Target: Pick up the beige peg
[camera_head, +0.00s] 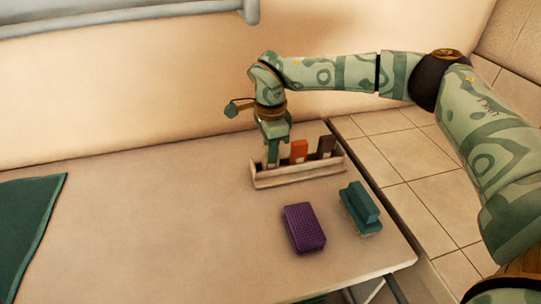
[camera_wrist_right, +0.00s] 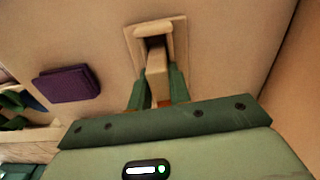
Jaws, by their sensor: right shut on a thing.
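In the wrist view the beige peg (camera_wrist_right: 157,68) sits between the two green fingers of my right gripper (camera_wrist_right: 158,92). The gripper is shut on it. In the head view my right gripper (camera_head: 273,160) points down at the left end of the beige holder (camera_head: 300,178). There the peg is largely hidden by the fingers. In the wrist view the far end of the peg lies within the outline of the holder (camera_wrist_right: 132,40); I cannot tell whether it is clear of it. My left gripper is not in view.
An orange peg (camera_head: 299,151) and a dark brown peg (camera_head: 326,146) stand in the holder beside the gripper. In front lie a purple sponge (camera_head: 304,228) and a teal brush (camera_head: 366,208). A green cloth (camera_head: 28,230) is at far left. The middle-left tabletop is clear.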

